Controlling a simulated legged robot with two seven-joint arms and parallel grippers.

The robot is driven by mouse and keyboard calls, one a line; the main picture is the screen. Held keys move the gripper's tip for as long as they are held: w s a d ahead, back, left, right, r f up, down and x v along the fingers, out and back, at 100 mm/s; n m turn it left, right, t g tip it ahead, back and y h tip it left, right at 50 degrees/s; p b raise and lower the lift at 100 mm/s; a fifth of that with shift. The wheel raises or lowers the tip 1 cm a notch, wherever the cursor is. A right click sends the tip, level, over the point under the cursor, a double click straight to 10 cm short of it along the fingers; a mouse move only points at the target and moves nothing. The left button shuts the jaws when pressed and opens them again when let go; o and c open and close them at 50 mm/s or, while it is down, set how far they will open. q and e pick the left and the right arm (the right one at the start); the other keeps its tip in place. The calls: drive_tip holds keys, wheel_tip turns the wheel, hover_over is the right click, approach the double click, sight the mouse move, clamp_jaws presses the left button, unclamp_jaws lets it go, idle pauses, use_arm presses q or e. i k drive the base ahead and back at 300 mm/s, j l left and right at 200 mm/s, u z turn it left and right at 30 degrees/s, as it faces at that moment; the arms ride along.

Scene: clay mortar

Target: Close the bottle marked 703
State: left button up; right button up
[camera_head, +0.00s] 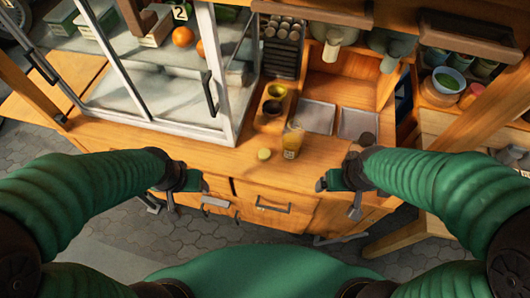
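A small yellowish bottle or jar (292,142) with a pale label stands upright on the wooden counter; the label is too small to read. A round yellow-green disc (264,154), which looks like a lid, lies flat on the counter to its left, apart from it. My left gripper (204,184) is in front of the counter's front edge, left of the disc. My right gripper (321,184) is in front of the edge, to the right of and nearer than the bottle. Nothing shows held in either; their finger gaps are not clear.
A glass display case (160,90) fills the left of the counter. Two small cups (272,106), grey trays (316,117) and a dark round object (367,139) stand behind and to the right. Drawers with handles (272,205) line the front. Counter around the disc is clear.

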sight(293, 132)
drive_tip(key=i+j+z, duration=0.25)
drive_tip(key=j, duration=0.4)
drive_tip(key=j+z, duration=0.25)
drive_tip(key=j, duration=0.4)
drive_tip(key=i+j+z, duration=0.25)
drive_tip(key=j, duration=0.45)
drive_tip(key=k, duration=0.1)
